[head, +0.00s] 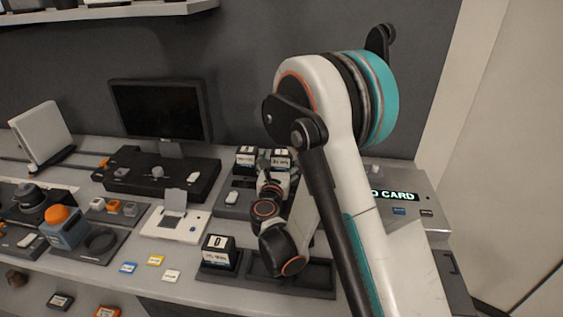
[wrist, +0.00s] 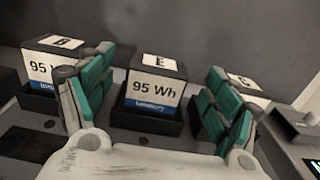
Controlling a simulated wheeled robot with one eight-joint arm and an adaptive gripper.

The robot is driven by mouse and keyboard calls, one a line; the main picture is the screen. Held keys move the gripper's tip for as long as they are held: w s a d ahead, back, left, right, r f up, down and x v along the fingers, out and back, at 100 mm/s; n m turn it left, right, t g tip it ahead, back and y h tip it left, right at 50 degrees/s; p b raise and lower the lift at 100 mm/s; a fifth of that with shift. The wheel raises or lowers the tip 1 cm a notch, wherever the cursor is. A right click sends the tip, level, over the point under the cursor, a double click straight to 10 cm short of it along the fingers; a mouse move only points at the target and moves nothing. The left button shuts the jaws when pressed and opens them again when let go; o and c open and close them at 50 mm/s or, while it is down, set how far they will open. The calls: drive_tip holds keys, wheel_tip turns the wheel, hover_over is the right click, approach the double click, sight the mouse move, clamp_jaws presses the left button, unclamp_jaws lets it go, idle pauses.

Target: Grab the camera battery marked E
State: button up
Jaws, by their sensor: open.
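The camera battery marked E (wrist: 157,92) stands upright in a dark holder in the middle of the wrist view. It is a black and white block with a "95 Wh" face and an E on its top label. My gripper (wrist: 160,68) is open, its teal-padded fingers to the left and right of this battery, with visible gaps on both sides. The battery marked B (wrist: 50,68) stands left of my left finger. The battery marked C (wrist: 248,88) is partly hidden behind my right finger. In the head view my arm partly covers this spot, and the labels there are too small to read.
A battery marked D (head: 219,250) stands at the table's front. Beside it is a dark tray (head: 315,281), partly behind my arm. A monitor (head: 160,110) stands behind, near the grey wall. A box signed "CARD" (head: 398,184) is at the right.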

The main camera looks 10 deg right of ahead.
drive_tip(key=b+x, duration=0.1)
drive_tip(key=x, duration=0.3)
drive_tip(key=shift+w+r, duration=0.1)
drive_tip(key=shift+w, duration=0.05)
drive_tip(key=c, duration=1.8)
drive_tip(key=shift+o, duration=0.2)
drive_tip(key=shift+r, duration=0.1)
